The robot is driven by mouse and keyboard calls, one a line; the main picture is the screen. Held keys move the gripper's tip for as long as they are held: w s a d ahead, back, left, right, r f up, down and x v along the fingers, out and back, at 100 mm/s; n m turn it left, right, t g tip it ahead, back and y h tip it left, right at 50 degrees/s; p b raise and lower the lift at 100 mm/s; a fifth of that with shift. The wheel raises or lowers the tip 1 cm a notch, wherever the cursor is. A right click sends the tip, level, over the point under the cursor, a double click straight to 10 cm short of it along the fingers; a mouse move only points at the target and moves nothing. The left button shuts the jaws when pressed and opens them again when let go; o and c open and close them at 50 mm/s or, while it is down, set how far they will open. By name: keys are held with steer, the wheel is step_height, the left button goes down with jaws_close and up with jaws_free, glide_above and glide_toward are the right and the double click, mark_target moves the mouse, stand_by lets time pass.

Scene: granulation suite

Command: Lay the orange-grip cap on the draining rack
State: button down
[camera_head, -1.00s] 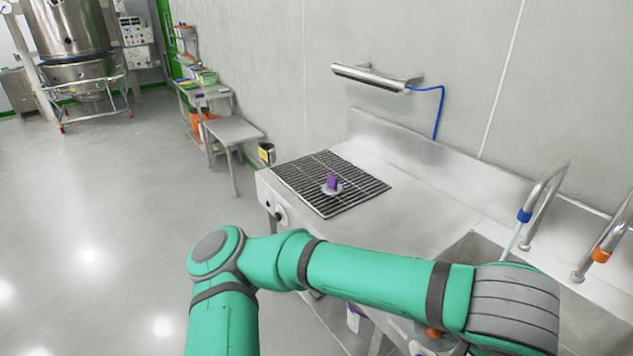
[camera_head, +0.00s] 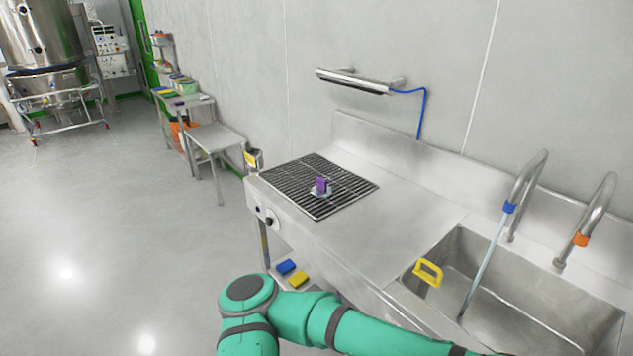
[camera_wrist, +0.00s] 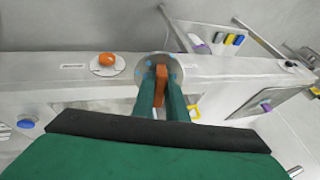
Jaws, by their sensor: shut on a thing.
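The orange-grip cap (camera_wrist: 148,69) shows in the wrist view as a round grey disc with an upright orange grip. My gripper (camera_wrist: 161,86) is shut on that grip, with a green finger on each side. The disc lies in front of the pale sink front; I cannot tell whether it touches it. The draining rack (camera_head: 290,178) is a dark slatted grid on the left of the steel worktop in the head view. A purple-grip cap (camera_head: 321,187) stands on it, with bare slats around. My gripper is outside the head view.
The sink basin (camera_head: 520,310) lies right of the worktop, with a yellow handle (camera_head: 428,272) at its left edge and two taps behind. An orange knob (camera_wrist: 107,59) on a white disc is left of my gripper. Blue and yellow blocks (camera_head: 292,272) lie on a low shelf.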

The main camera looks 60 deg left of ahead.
steer(key=w+d+f, duration=0.3)
steer(key=d+f, duration=0.3)
steer(key=f, duration=0.4)
steer(key=w+d+f+m, duration=0.1)
steer(key=w+d+f, duration=0.2)
steer(key=d+f, duration=0.3)
steer(key=w+d+f, duration=0.3)
steer(key=d+f, duration=0.3)
steer(key=f, duration=0.9)
steer(key=shift+w+f+m+t+h, duration=0.15)
steer(key=shift+w+m+t+h, duration=0.25)
steer(key=shift+a, duration=0.1)
